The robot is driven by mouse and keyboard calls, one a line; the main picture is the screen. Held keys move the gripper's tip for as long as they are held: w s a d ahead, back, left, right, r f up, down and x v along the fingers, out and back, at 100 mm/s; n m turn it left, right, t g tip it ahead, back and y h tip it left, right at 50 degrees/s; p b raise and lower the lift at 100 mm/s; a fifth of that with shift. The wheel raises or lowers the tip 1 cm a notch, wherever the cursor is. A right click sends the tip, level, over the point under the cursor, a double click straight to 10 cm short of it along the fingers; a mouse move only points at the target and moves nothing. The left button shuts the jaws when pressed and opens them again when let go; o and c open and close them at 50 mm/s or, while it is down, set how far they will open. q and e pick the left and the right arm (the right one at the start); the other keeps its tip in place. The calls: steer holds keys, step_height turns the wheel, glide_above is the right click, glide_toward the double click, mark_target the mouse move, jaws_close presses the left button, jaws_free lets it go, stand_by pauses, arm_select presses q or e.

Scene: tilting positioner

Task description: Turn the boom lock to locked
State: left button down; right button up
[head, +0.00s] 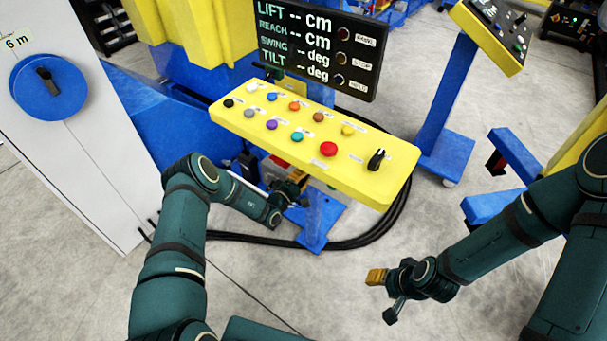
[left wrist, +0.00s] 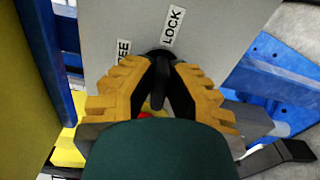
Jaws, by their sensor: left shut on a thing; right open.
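The boom lock is a black knob (left wrist: 159,88) on a grey box face (left wrist: 110,20) in the left wrist view. A LOCK label (left wrist: 173,26) sits just above it, and a partly covered label ending in "EE" (left wrist: 123,49) is to its left. My left gripper (left wrist: 161,70) is shut on the knob, with a yellow finger on each side. Which label the knob points to is unclear. In the head view my left gripper (head: 288,190) is below the yellow panel, and the knob is hidden there. My right gripper (head: 384,296) is open and empty over the floor.
The yellow button panel (head: 245,108) overhangs my left gripper. A display (head: 318,45) stands behind it. Black cables (head: 372,236) curve over the floor. A white cabinet with a blue dial (head: 66,97) is at left. The floor around my right gripper is clear.

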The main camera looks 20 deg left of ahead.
arm_select(q)
steer(key=shift+w+m, duration=0.1)
steer(key=shift+m, duration=0.5)
steer(key=c, duration=1)
jaws_free()
steer(key=v, duration=1.2)
